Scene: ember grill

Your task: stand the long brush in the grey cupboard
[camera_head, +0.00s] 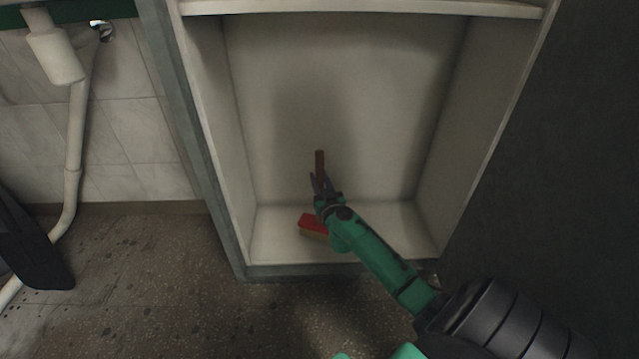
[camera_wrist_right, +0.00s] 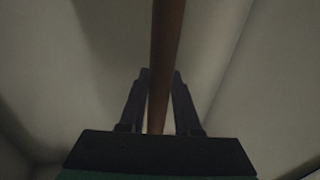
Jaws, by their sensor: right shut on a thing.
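The long brush (camera_head: 313,224) is inside the lower compartment of the grey cupboard (camera_head: 221,217). Its red head with pale bristles is low, at or just above the compartment floor; I cannot tell if it touches. Its brown handle (camera_wrist_right: 166,45) points up, close to upright. My right gripper (camera_head: 318,184) is shut on the handle, and the wrist view shows both fingers (camera_wrist_right: 160,100) on either side of it. The forearm hides part of the brush head. My left gripper is not in view.
A shelf edge (camera_head: 360,8) crosses the top of the compartment. The compartment floor (camera_head: 400,225) is clear to the right of the brush. A dark panel (camera_head: 570,170) stands at the right. A white pipe (camera_head: 72,150) runs down the tiled wall at the left.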

